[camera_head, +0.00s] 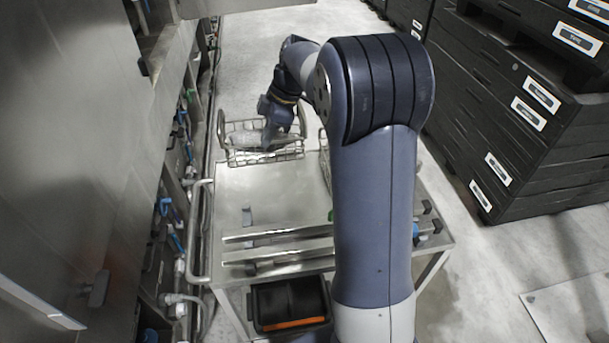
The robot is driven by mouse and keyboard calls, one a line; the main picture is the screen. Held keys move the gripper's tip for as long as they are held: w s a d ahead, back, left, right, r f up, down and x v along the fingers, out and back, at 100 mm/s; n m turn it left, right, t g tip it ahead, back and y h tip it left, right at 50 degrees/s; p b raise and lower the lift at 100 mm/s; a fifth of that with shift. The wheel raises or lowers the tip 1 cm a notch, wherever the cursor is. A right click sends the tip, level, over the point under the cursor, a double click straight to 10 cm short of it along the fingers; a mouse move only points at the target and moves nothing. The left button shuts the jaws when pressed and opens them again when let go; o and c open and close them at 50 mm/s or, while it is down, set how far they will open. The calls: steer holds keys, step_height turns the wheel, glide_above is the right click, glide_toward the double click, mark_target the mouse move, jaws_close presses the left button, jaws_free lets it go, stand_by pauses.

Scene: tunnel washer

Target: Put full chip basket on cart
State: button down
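A wire basket (238,157) with pale grey contents is at the far end of the metal cart (270,190). Whether it rests on the cart top or hangs just above or beyond the edge, I cannot tell. My gripper (271,138) points down at the basket, over its middle. The fingertips are small and blend with the wires, so I cannot see whether they hold it. Part of another wire frame (323,148) shows just right of the basket, mostly hidden behind my arm.
Long bars lie across the near part of the cart, with a black bin (288,300) at its near end. A steel machine with pipes and valves (180,240) runs close along the left. Stacked black crates (510,110) stand right. The cart top's middle is mostly clear.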

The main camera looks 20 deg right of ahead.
mark_target(279, 159)
steer(key=f+b, duration=0.4)
steer(key=w+f+b, duration=0.1)
steer(key=f+b, duration=0.1)
steer(key=shift+a+f, duration=0.4)
step_height(279, 159, down, 10)
stand_by(0.3)
steer(key=c, duration=1.6)
jaws_free()
steer(key=v, duration=1.2)
steer(key=shift+d, duration=0.1)
